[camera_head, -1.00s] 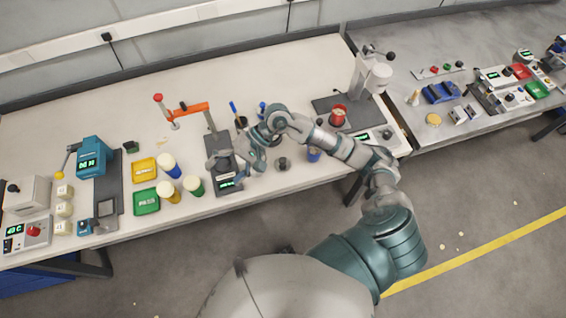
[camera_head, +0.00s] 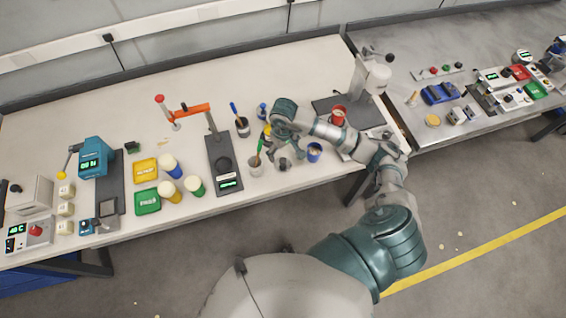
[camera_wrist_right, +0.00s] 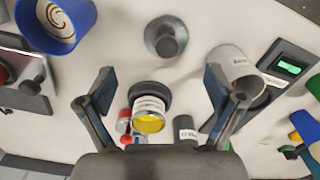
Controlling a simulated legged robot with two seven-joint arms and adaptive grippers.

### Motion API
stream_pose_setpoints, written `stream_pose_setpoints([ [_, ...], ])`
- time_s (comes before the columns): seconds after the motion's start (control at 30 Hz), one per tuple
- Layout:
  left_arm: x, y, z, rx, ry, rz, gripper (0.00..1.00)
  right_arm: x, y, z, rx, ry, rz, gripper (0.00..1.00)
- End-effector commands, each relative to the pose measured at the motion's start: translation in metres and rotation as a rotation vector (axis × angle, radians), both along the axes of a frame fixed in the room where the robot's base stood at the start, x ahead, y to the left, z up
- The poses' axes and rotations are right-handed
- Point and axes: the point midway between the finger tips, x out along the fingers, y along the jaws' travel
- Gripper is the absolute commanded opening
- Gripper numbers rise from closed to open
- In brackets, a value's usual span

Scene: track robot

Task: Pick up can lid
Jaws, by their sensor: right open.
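A round grey lid with a dark knob (camera_wrist_right: 166,38) lies on the bench, at the top of the right wrist view. In the head view the lid (camera_head: 284,165) sits near the bench's front edge, between the grey can and the blue cup. My right gripper (camera_wrist_right: 158,80) is open and empty above the bench, with the lid just ahead of its fingertips. In the head view the right gripper (camera_head: 281,151) is just behind the lid, and its arm hides part of that area. My left gripper is not in view.
A grey can (camera_wrist_right: 233,68) stands right of the fingers in the wrist view, a blue cup (camera_wrist_right: 56,22) at upper left. A yellow-topped container (camera_wrist_right: 150,122) shows between the fingers, farther back on the bench. A dark scale (camera_head: 224,165) lies left of the can.

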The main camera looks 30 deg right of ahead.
Motion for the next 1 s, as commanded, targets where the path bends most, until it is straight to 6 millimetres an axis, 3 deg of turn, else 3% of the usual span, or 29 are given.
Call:
stream_pose_setpoints([
  [0.23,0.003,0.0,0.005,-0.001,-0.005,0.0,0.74,-0.004,0.003,-0.021,0.003,0.004,0.0,0.93],
  [0.5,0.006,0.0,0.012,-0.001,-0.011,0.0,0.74,-0.009,0.007,-0.059,0.001,0.002,-0.002,0.93],
  [0.77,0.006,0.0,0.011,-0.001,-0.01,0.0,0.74,-0.009,0.007,-0.063,0.0,0.0,0.0,0.93],
  [0.87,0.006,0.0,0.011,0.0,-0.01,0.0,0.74,-0.009,0.007,-0.063,0.0,0.001,0.0,0.72],
  [1.0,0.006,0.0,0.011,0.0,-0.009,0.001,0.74,-0.009,0.006,-0.063,0.0,0.001,0.0,0.38],
])
